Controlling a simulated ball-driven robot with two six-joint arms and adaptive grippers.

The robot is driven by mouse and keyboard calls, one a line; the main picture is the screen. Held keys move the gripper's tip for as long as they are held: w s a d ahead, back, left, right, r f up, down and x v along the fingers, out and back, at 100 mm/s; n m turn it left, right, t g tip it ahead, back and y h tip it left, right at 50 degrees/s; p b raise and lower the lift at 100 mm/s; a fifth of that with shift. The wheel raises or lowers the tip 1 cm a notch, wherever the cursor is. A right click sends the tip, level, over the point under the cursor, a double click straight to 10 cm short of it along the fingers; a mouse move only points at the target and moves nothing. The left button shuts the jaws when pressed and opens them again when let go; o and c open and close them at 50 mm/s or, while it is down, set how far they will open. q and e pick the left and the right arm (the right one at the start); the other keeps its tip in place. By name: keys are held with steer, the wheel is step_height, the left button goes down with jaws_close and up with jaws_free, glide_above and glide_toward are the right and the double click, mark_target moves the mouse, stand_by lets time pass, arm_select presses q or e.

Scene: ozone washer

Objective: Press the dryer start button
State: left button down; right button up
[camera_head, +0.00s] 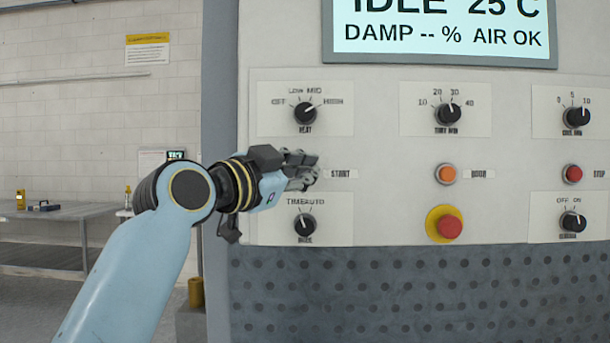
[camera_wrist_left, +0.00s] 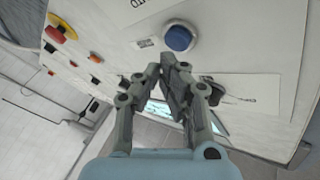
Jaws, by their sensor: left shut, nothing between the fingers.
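The dryer's control panel (camera_head: 380,158) fills the right of the head view. The START label (camera_head: 341,174) sits just right of my left gripper (camera_head: 312,168), which hides the start button in that view. In the left wrist view a round blue button (camera_wrist_left: 179,37) in a pale ring shows on the panel, with a small label beside it. My left gripper (camera_wrist_left: 167,66) is shut and empty, its fingertips close to the blue button and a little below it in that picture. I cannot tell whether they touch it. My right gripper is not in view.
The HEAT knob (camera_head: 305,113) is above my gripper and the MODE knob (camera_head: 304,225) below it. The orange DOOR button (camera_head: 446,174), red STOP button (camera_head: 572,174) and emergency stop (camera_head: 449,226) are further right. The display (camera_head: 440,35) reads IDLE. A grey table (camera_head: 60,213) stands far left.

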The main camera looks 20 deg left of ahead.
arm_select(q)
steer(key=shift+w, duration=0.1)
steer(key=shift+w+a, duration=0.15)
steer(key=shift+w, duration=0.15)
steer(key=shift+w+a, duration=0.15)
steer(key=shift+w, duration=0.3)
stand_by(0.7)
steer(key=shift+s, duration=0.1)
steer(key=shift+s+d, duration=0.3)
steer(key=shift+s, duration=0.5)
